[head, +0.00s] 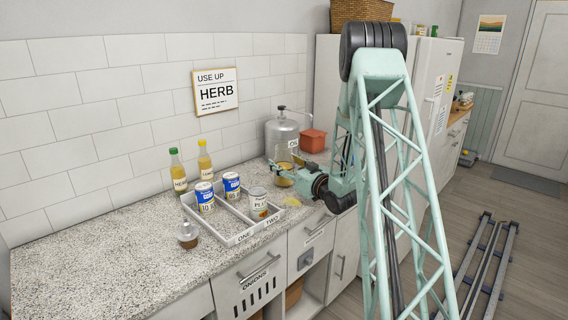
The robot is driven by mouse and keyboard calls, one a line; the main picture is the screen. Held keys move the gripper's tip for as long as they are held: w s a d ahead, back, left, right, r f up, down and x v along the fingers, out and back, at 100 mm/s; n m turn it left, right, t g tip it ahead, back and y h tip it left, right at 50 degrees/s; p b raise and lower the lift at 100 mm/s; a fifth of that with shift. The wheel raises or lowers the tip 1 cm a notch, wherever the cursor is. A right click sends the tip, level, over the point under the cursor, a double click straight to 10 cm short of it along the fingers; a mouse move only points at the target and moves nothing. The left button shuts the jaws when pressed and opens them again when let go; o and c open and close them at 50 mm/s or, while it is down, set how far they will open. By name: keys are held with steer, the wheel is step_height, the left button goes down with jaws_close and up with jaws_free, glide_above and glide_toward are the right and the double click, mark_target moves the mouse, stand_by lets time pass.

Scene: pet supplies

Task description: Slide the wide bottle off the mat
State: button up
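My arm reaches down from the right, and my gripper (285,172) is low over the counter, in front of the metal urn. The gripper is small and partly hidden by its own links, so its fingers are not clear. Something amber (285,182) shows at the gripper; I cannot tell whether it is a bottle or whether it is held. A small flat yellowish patch (291,201) lies on the counter just in front of the gripper; I cannot tell whether it is the mat. A squat brown bottle (187,236) with a grey top stands alone on the counter at the left.
A divided white tray (237,238) labelled ONE and TWO holds blue-and-white cans (204,197) and a pale can (258,203). Two tall yellow bottles (179,171) stand behind it. The metal urn (283,137) and a red-orange container (312,141) stand behind my gripper.

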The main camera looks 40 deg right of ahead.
steer(key=shift+o, duration=1)
steer(key=shift+s, duration=0.15)
steer(key=s, duration=1.1)
steer(key=shift+s, duration=0.4)
steer(key=shift+w+a, duration=0.1)
steer(key=shift+a, duration=0.05)
